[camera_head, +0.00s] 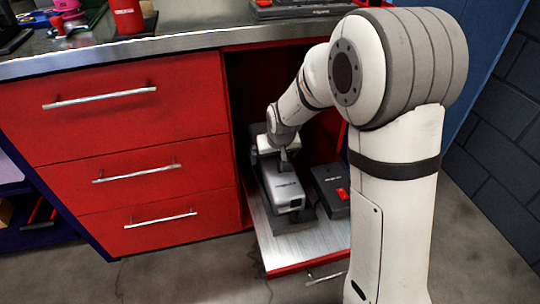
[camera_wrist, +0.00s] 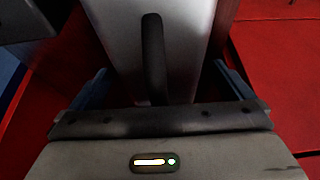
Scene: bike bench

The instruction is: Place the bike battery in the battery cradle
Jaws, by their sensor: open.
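The bike battery is a pale silver-grey box (camera_head: 284,188) with a dark strip along its top. It lies lengthwise on a dark base (camera_head: 297,222), perhaps the battery cradle, on the low pulled-out shelf. My gripper (camera_head: 284,163) is down over the battery's rear part. In the wrist view the battery (camera_wrist: 185,45) and its dark strip (camera_wrist: 153,55) lie ahead of my gripper (camera_wrist: 165,85). The fingers are spread wide, one toward each side of it. I cannot tell whether they touch it. The battery's rear end is hidden by my gripper.
A black box with a red switch (camera_head: 334,192) stands close to the battery's right on the metal shelf (camera_head: 270,237). Red drawers (camera_head: 140,175) are at the left, and the worktop (camera_head: 185,42) overhangs the opening. Open floor lies in front.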

